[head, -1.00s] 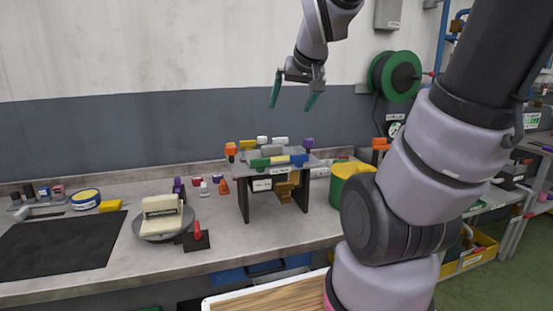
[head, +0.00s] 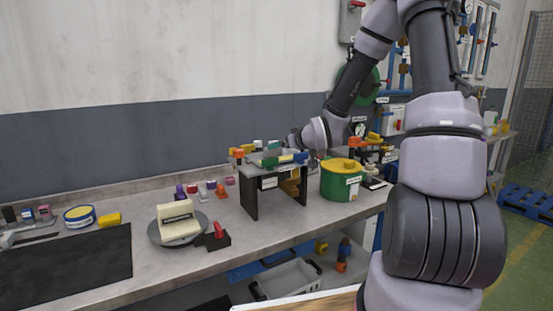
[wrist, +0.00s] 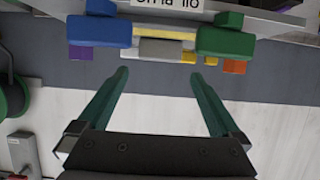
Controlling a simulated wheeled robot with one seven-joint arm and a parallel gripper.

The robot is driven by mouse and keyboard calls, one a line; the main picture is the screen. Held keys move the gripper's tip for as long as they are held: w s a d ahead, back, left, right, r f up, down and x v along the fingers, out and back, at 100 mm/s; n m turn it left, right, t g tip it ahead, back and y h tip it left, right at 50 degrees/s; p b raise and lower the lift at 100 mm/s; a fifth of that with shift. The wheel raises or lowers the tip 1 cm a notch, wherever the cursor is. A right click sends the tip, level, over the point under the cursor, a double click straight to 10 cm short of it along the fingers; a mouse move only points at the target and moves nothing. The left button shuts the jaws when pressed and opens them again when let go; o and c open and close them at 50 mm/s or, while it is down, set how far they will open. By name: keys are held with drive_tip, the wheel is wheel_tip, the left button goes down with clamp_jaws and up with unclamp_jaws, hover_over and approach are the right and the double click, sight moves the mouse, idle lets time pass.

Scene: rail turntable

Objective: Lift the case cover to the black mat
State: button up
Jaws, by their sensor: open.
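A cream, block-like piece with a dark label strip, which looks like the case cover (head: 178,222), sits tilted on the grey round turntable (head: 158,238). The black mat (head: 65,268) lies flat at the left of the bench, left of the turntable, and its visible part is bare. My gripper (wrist: 162,78) shows in the wrist view with two teal fingers apart and nothing between them. It is by the small raised stand (head: 250,200), right of the cover and well apart from it. In the head view the fingers are hidden or too small to make out.
Blue (wrist: 99,31) and green (wrist: 220,41) blocks on the stand are close beyond my fingertips. A red-handled clamp (head: 217,236) is right beside the turntable. A green bin with a yellow lid (head: 341,180) stands right of the stand. Small coloured items line the back.

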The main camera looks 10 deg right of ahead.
sight(273, 153)
drive_tip(key=x, duration=0.9)
drive_tip(key=shift+f, duration=0.1)
clamp_jaws()
